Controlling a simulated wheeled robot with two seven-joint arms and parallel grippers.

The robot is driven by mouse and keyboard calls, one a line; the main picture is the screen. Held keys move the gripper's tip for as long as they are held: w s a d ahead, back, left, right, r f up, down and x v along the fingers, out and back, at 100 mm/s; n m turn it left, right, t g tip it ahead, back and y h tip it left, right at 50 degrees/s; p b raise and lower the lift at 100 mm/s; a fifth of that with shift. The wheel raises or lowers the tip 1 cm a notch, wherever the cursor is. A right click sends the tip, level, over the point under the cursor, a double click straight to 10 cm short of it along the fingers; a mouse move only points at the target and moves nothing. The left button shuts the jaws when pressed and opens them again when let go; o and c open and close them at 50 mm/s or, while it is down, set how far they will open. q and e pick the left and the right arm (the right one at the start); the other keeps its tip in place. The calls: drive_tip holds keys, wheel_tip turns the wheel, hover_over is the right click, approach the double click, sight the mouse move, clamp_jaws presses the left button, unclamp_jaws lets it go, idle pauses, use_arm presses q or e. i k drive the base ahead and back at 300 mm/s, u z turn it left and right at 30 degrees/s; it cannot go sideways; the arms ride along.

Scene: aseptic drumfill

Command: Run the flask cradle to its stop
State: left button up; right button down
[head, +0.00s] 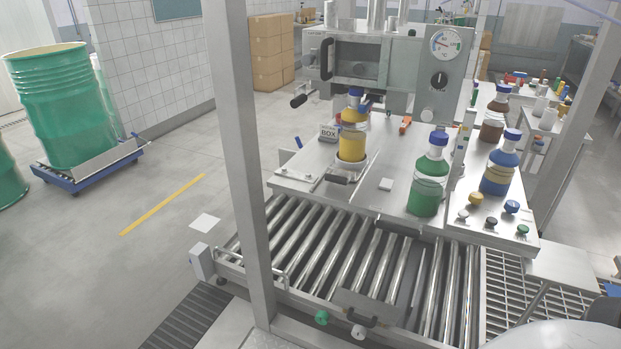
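A dark handle (338,180) shows at the cradle's front. A flat plate with a small knob (303,176) lies to the left of the cradle. I cannot make out which part is the cradle's stop. Neither of my grippers is in view.
A green bottle (428,180), a blue bottle (500,165) and a brown bottle (494,115) stand right of the cradle. Coloured knobs (492,222) line the right front. A roller conveyor (370,262) runs below; a post (238,150) rises at left.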

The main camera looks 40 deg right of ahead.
sight(343, 173)
drive_tip(key=i, duration=1.35)
drive_tip(key=z, duration=1.1)
